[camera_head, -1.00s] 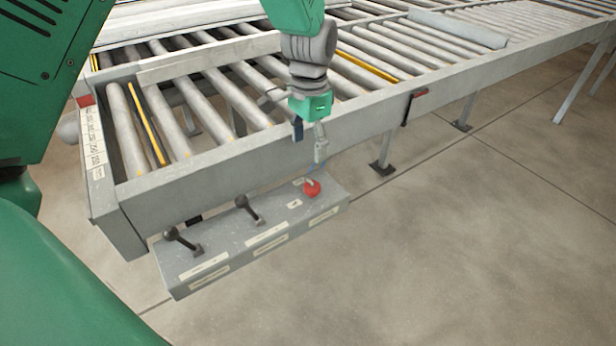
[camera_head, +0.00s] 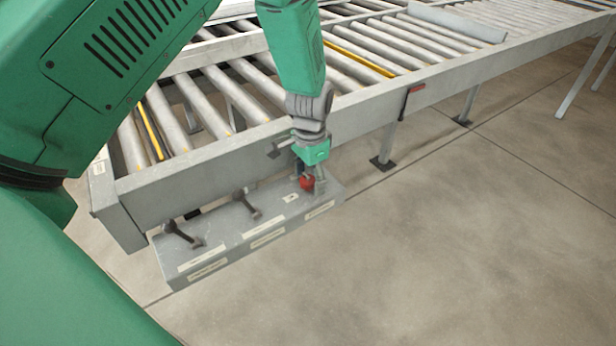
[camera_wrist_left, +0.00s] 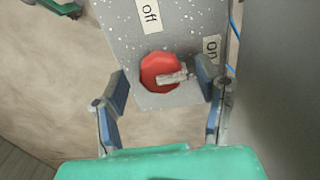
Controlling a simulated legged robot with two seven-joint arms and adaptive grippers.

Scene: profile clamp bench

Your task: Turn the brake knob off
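The red brake knob (camera_head: 307,183) sits at the right end of the grey control box (camera_head: 222,246). In the left wrist view the knob (camera_wrist_left: 161,73) has a pale pointer bar that points right, toward the "on" label (camera_wrist_left: 212,49). The "off" label (camera_wrist_left: 149,15) lies above the knob in that view. My left gripper (camera_head: 310,186) is down at the knob. In the wrist view its two fingers (camera_wrist_left: 165,90) are spread open on both sides of the knob; the right finger is close to the pointer's end. Contact cannot be told. My right gripper is not in view.
Two black levers (camera_head: 246,205) (camera_head: 181,235) stand on the same box, left of the knob. The roller conveyor frame (camera_head: 200,172) runs just behind the box. A red-handled lever (camera_head: 413,89) is on its side rail.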

